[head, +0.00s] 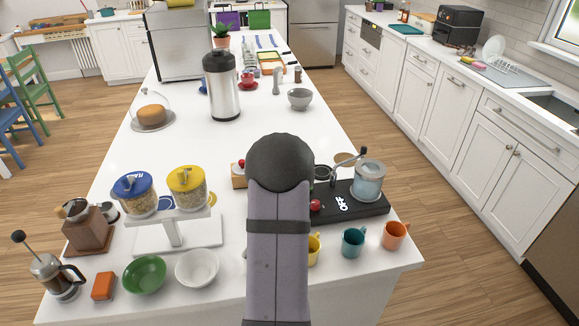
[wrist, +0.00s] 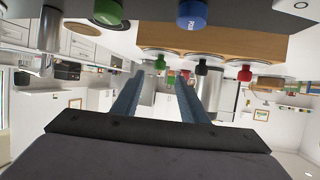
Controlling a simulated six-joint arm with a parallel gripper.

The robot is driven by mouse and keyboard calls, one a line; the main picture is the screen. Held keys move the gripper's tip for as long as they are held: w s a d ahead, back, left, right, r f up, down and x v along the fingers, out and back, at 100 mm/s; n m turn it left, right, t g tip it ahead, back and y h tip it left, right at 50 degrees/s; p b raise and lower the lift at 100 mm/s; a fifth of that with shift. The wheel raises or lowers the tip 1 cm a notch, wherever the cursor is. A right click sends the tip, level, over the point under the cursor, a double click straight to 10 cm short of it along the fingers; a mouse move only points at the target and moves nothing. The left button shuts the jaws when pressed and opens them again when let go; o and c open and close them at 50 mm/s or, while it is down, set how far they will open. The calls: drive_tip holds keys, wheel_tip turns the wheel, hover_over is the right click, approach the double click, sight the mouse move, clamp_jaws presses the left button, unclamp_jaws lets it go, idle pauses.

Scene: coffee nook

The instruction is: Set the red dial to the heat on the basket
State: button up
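The red dial (wrist: 245,72) is on the wooden panel (wrist: 225,45) in the wrist view, which looks upside down. It sits on a pale disc whose markings I cannot read. In the head view, what seems to be the same red dial (head: 241,163) shows at the left end of the wooden block (head: 238,181). My gripper (wrist: 160,78) is open and empty, its two fingers apart, with the red dial to the right of them in the wrist view. In the head view my arm hides the gripper and much of the panel. No basket can be made out.
The panel also has a green dial (wrist: 160,62) and a black dial (wrist: 201,67). A black appliance (head: 365,205), several mugs and a white bowl (head: 197,268) stand around my arm.

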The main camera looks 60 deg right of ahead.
drive_tip(key=shift+p+x, duration=1.25)
drive_tip(key=shift+x, duration=1.35)
clamp_jaws()
